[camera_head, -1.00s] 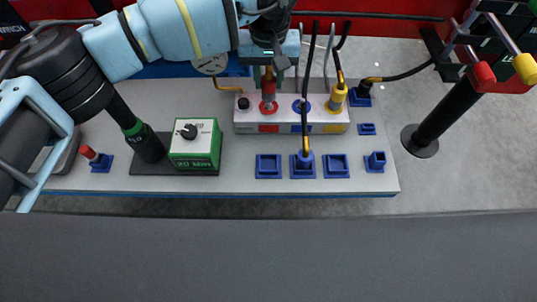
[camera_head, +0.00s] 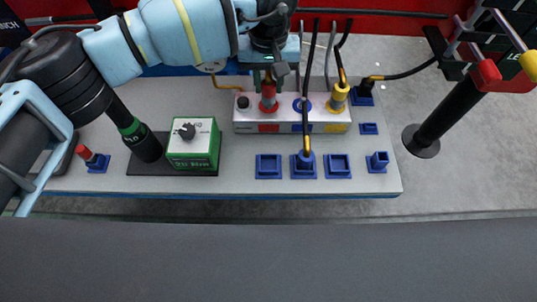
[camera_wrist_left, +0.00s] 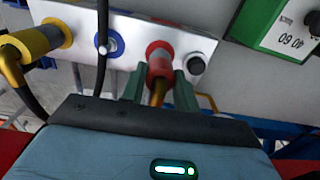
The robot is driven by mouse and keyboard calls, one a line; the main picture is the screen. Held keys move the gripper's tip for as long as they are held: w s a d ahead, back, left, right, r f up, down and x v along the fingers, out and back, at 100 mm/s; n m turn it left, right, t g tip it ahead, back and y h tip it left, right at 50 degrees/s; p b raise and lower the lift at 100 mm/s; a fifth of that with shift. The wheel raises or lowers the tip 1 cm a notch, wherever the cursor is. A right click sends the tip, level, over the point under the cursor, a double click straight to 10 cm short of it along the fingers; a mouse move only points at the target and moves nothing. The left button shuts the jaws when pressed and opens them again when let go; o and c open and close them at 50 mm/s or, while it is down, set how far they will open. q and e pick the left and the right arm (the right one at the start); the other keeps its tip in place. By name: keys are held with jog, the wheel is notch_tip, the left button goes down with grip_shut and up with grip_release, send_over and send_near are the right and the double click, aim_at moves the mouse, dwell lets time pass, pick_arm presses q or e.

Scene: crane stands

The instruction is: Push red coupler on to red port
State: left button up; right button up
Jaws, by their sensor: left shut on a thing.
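The red coupler (camera_head: 268,92) stands at the red port (camera_head: 268,108) on the white port block, with a red label below it. In the left wrist view the coupler (camera_wrist_left: 160,66) sits against the red ring of the port (camera_wrist_left: 159,47), roughly in line with it; how deep it sits I cannot tell. My left gripper (camera_head: 268,77) comes from above with its green fingers on both sides of the coupler. In the left wrist view the gripper (camera_wrist_left: 160,88) is shut on it, and a brass-coloured end shows between the fingers. My right gripper is not in view.
A blue port with a cable (camera_head: 305,128) and a yellow coupler (camera_head: 338,97) are right of the red port. A black knob (camera_head: 243,102) is close on its left. A green box with a dial (camera_head: 194,142) stands farther left. Blue square holders (camera_head: 268,166) line the front.

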pick_arm(q)
jog(key=shift+f, duration=0.35)
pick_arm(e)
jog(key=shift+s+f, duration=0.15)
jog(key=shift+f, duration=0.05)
pick_arm(q)
jog(key=o, duration=1.1)
jog(key=shift+r, duration=0.1)
jog(key=shift+r+p, duration=0.75)
jog(key=shift+r, duration=1.65)
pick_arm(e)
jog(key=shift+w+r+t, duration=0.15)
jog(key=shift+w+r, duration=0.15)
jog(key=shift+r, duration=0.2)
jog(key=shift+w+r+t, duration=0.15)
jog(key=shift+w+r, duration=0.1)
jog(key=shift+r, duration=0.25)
